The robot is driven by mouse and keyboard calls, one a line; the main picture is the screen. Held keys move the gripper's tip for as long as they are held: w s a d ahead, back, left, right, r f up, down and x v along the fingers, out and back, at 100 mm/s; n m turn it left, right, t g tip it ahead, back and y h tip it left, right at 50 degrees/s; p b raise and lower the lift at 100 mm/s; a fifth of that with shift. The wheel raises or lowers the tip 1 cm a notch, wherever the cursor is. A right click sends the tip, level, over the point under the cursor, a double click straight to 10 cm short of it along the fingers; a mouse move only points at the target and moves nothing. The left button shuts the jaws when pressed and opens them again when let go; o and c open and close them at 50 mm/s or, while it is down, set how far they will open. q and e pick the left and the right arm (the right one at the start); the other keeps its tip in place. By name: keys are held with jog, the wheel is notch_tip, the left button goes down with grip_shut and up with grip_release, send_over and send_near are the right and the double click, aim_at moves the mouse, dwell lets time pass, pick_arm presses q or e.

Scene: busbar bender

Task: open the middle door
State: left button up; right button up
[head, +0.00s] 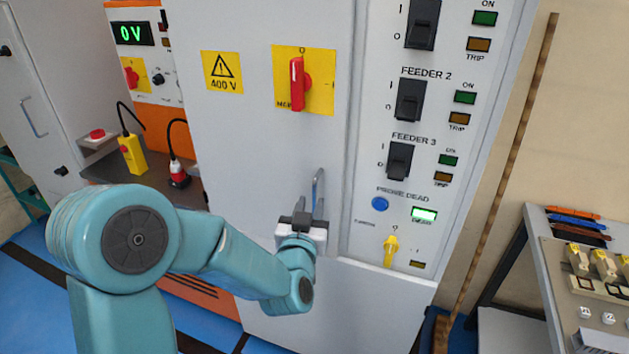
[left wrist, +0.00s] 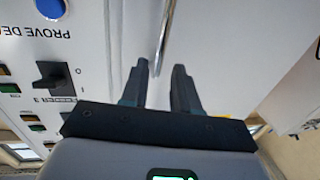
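The middle door (head: 240,150) is a pale grey cabinet panel and looks shut. Its handle (head: 318,188) is a slim upright metal bar near the door's right edge. In the left wrist view the handle (left wrist: 163,42) runs down between the fingertips or just in front of them; I cannot tell whether they touch it. My left gripper (head: 304,212) is at the handle's lower end in the head view. In the left wrist view its two dark fingers (left wrist: 160,72) stand apart, with nothing clasped. My right gripper is in neither view.
A red rotary switch (head: 297,83) on a yellow plate points up at O. The right panel (head: 364,150) has several black feeder switches, a blue button (head: 380,204) and a yellow key-like knob (head: 390,250). A bench (head: 545,285) stands at right.

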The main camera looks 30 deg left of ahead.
aim_at(314, 194)
pick_arm(q)
jog(key=p+x, duration=0.1)
jog(key=x, duration=0.4)
jog(key=shift+w+a, duration=0.1)
jog(key=shift+w, duration=0.25)
grip_shut()
jog(key=shift+s, duration=0.1)
